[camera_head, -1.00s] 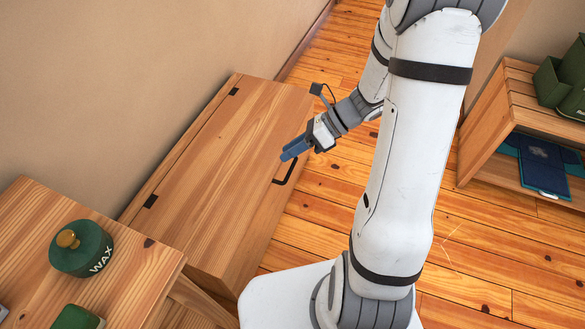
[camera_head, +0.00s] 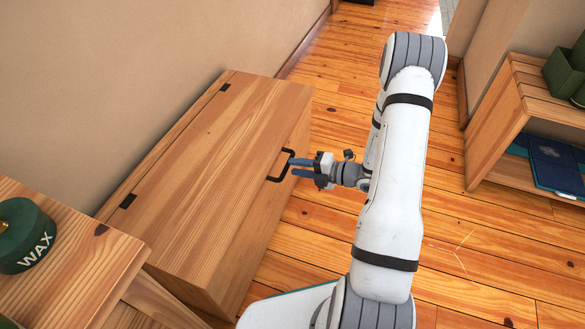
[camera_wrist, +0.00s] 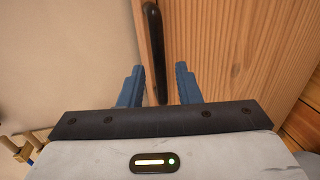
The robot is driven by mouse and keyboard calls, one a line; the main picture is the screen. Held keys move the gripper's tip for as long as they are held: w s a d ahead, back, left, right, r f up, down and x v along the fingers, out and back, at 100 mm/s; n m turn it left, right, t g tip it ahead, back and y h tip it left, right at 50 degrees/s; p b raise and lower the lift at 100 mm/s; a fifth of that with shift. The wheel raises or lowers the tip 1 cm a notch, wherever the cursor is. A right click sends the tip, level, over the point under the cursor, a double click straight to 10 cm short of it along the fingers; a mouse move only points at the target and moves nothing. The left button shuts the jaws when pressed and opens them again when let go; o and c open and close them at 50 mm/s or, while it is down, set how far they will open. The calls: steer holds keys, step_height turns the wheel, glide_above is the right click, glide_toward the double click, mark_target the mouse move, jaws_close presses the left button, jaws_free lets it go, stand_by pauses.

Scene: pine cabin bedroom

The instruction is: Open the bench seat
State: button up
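The bench seat (camera_head: 215,150) is a long pine chest against the wall at the left of the head view. Its lid lies flat and closed, with two dark hinges along the wall side. A black bar handle (camera_head: 271,179) is at the lid's front edge. My gripper (camera_head: 291,168) is at the handle from the front side, its blue fingers pointing at the bench.
A pine table (camera_head: 75,255) with a green wax tin (camera_head: 22,236) stands at the lower left, near the bench's near end. A slatted shelf (camera_head: 497,120) with green boxes and a blue item stands at the right. The plank floor (camera_head: 335,125) beyond the bench is clear.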

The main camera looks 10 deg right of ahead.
mark_target(288, 166)
steer(key=shift+b+x, duration=0.5)
steer(key=shift+x, duration=1.4)
jaws_close()
